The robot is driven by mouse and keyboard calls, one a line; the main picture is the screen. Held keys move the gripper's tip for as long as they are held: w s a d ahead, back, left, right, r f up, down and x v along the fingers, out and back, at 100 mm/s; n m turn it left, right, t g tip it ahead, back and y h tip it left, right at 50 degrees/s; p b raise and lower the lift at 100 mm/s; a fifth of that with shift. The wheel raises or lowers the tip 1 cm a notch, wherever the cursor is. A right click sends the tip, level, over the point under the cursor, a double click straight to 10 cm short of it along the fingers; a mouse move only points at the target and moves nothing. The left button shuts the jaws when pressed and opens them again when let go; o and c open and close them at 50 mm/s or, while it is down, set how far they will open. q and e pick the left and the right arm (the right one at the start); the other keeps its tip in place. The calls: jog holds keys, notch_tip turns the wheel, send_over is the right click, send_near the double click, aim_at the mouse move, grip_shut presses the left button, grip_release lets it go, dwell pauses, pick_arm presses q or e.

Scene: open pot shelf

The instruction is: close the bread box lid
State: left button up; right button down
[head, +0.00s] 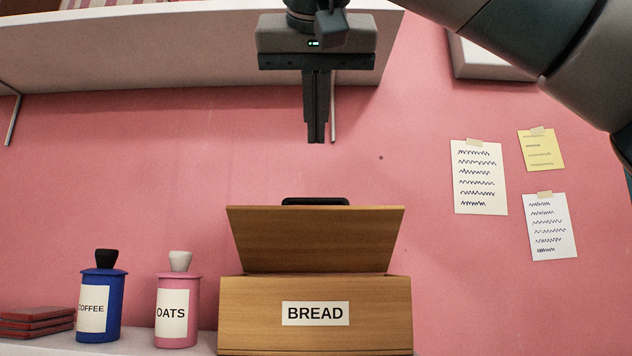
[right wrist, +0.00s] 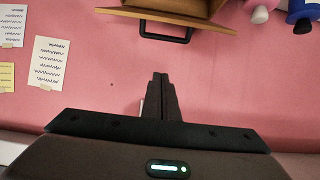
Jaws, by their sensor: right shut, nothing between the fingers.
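The wooden bread box (head: 250,316) stands on the shelf at the bottom middle of the head view, with a white BREAD label on its front. Its lid (head: 316,238) is raised and tilted, standing open at the back. A dark handle (head: 315,201) shows behind the lid's upper edge. In the right wrist view the lid (right wrist: 165,22) and its dark handle (right wrist: 166,36) are at the top. My right gripper (head: 316,138) is shut and empty, pointing down above the lid and apart from it. Its fingers also show in the right wrist view (right wrist: 160,78). My left gripper is out of view.
A blue COFFEE jar (head: 117,306) and a pink OATS jar (head: 193,312) stand left of the box, with a red stack (head: 36,320) further left. A white upper shelf (head: 150,50) is behind my gripper. Notes (head: 480,178) hang on the pink wall at right.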

jog(key=p, duration=0.4)
send_over(316, 218)
jog(key=w, duration=0.4)
notch_tip(316, 218, down, 4)
jog(key=shift+s+d+f, duration=0.1)
jog(key=shift+s+f, duration=0.65)
jog(key=shift+f, duration=0.05)
jog(key=shift+s+f, duration=0.35)
jog(key=shift+s, duration=0.2)
jog(key=shift+f+p, duration=0.3)
